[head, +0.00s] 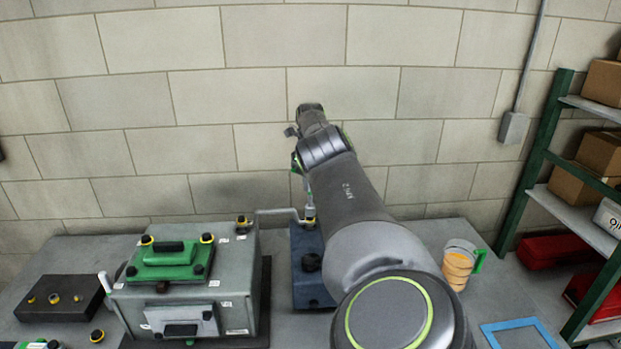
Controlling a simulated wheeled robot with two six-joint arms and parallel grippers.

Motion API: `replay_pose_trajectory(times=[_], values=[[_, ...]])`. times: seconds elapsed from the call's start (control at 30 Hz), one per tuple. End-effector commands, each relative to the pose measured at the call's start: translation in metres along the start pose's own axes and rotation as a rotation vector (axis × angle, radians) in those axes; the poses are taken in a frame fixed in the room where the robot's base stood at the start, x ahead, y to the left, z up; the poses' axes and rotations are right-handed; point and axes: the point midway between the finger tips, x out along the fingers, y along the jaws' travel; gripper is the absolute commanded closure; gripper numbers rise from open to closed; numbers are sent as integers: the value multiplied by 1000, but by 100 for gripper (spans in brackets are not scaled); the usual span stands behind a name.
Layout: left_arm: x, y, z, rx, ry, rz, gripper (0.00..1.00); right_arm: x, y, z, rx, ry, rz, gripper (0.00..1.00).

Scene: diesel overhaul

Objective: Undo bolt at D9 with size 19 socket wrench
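A grey-green engine-like box (234,290) stands on the table, with a green cover (165,262) on top. Bolts with yellow rings sit at the cover's corners, and another bolt (242,221) is on the box's top right. White labels are too small to read, so I cannot tell which bolt is D9. A thin grey cranked bar (278,211) runs from the box's back right edge to a yellow-ringed piece (310,219) above a blue block (313,289). I cannot tell if it is the wrench. My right arm reaches over toward the wall; its gripper's fingers cannot be made out. My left gripper is out of view.
A dark block (38,318) with several yellow-ringed pieces lies at left; a loose bolt (97,336) is near it. An orange cup (458,266) and blue frame (518,334) are at right. A green shelf (536,168) with boxes stands beyond. The wall closes the back.

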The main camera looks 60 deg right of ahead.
Motion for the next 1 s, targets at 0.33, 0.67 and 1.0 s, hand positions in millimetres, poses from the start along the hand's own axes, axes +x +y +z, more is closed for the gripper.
replay_pose_trajectory(times=[0.33,0.67,1.0], values=[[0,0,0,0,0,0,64,-1,0,0,399,0,2,100],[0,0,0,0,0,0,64,-1,0,0,569,1,3,100],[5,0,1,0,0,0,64,1,1,1,565,0,2,100]])
